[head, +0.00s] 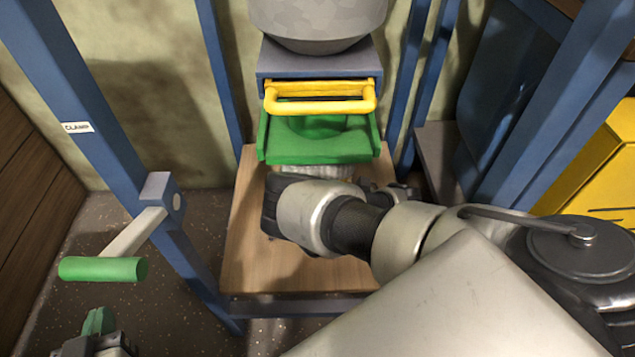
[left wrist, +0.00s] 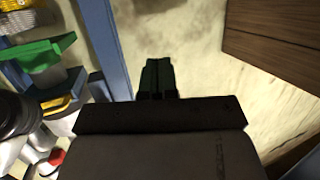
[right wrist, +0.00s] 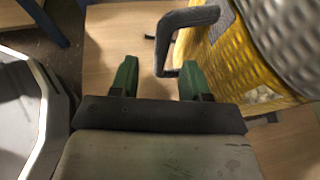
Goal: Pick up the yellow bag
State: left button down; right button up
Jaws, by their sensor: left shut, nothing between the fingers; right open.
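The yellow bag (right wrist: 232,62) has a textured side and a dark grey loop handle (right wrist: 165,45). It stands on a wooden board under a pale ribbed spout (right wrist: 288,35). In the head view my right arm hides it. My right gripper (right wrist: 160,85) is open beside the bag. The handle's bar appears between its two green fingers, but I cannot tell whether it is at their depth. My left gripper (head: 97,325) is at the lower left of the head view, far from the bag. Its green fingers are together and empty in the left wrist view (left wrist: 157,78).
A green tray (head: 318,145) and a yellow pull handle (head: 320,103) are above the board (head: 245,250). Blue posts (head: 100,120) frame the station. A green-gripped crank (head: 103,269) on the left post is labelled CLAMP. A yellow box (head: 590,165) is at the right.

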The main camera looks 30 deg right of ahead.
jog(key=b+x, duration=0.2)
jog(key=shift+w+a+f, duration=0.1)
jog(key=shift+w+a, duration=0.1)
pick_arm(q)
notch_tip(320, 180, up, 8)
jog(key=d+t+h, duration=0.1)
jog(key=t+h, duration=0.1)
jog(key=t, duration=0.4)
jog(key=shift+d+f+t+h, duration=0.2)
jog(key=shift+d+t+h, duration=0.1)
jog(key=shift+t, duration=0.1)
pick_arm(e)
grip_shut()
pick_arm(q)
jog(key=shift+w, duration=0.1)
